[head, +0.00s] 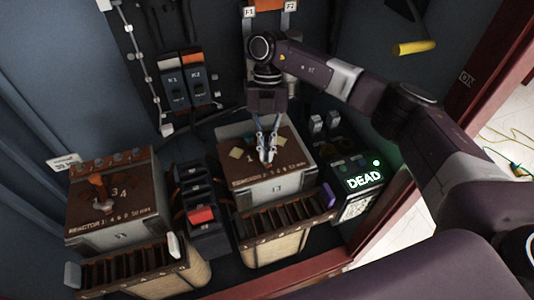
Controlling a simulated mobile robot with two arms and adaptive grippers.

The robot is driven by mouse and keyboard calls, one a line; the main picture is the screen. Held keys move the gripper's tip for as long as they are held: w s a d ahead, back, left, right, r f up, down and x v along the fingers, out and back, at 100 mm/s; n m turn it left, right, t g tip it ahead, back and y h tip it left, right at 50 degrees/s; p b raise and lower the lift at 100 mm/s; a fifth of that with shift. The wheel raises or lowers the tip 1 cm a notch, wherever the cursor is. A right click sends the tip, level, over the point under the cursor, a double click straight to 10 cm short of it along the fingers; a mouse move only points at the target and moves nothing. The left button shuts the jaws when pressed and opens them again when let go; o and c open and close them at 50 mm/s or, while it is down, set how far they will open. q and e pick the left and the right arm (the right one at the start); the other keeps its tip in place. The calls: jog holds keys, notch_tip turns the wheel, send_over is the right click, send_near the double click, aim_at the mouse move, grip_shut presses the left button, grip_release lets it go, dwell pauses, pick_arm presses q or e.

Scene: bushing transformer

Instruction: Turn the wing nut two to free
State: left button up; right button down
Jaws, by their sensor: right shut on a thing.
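My right arm comes in from the right and my right gripper (267,156) points down over the brown-topped box (297,171) in the middle. Its fingers are shut on a small part on the box top, which I take to be the wing nut. The fingertips mostly hide the nut, so I cannot tell its angle. Pale square tabs lie on the top beside the fingers. A similar brown-topped box (140,212) stands on the left, with an orange part (98,187) on its top. My left gripper is not in view.
Black switches with a red block (201,215) stand between the boxes. A unit with a lit green DEAD sign (365,180) stands to the right. K1 and K2 modules (184,80) and a yellow handle (414,47) are on the walls. A red frame edge borders the right.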

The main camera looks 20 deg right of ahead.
aim_at(266, 154)
jog(key=shift+s+a+f+n+h+b, duration=0.1)
jog(key=shift+s+f+n+h+b, duration=0.2)
jog(key=shift+f+n, duration=0.3)
jog(key=shift+r, duration=0.1)
jog(key=c, duration=2.1)
grip_release()
jog(key=shift+w+r, duration=0.1)
jog(key=shift+r, duration=0.35)
notch_tip(266, 154, up, 10)
jog(key=shift+f, duration=0.25)
